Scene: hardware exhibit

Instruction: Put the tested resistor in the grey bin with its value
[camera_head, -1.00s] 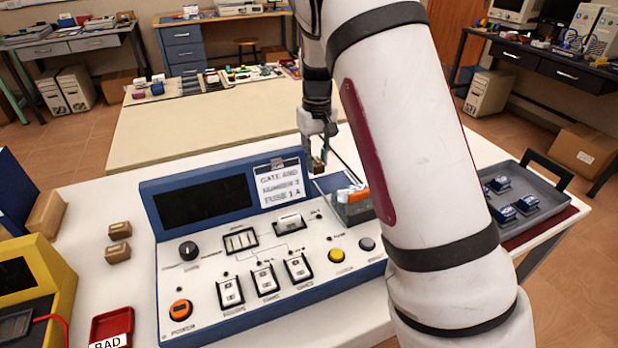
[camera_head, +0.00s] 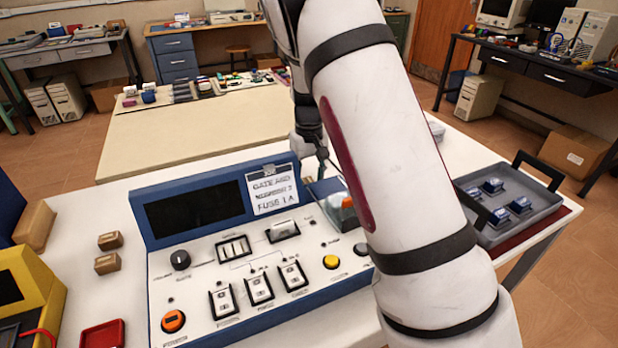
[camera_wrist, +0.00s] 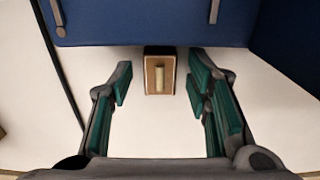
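My gripper (camera_wrist: 160,88) is open in the wrist view, its green-padded fingers on either side of a small brown block (camera_wrist: 150,62) with a pale cylinder (camera_wrist: 160,78) on top. Gaps show between the block and both fingers. I cannot tell whether this is the tested resistor. In the head view my gripper is behind the blue test panel (camera_head: 160,240), its fingertips hidden. Two similar brown blocks (camera_head: 110,241) lie left of the panel. A grey tray (camera_head: 560,208) at the right holds several small blue pieces (camera_head: 520,205). No bin marked with a value is readable.
The panel has a dark screen, switches, buttons and a card (camera_head: 272,190) reading about a fuse 1 A. A box with an orange part (camera_head: 347,202) stands by its right end. A red tray (camera_head: 102,335) and yellow device (camera_head: 35,290) are at left. White table (camera_head: 130,200) behind the panel is partly clear.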

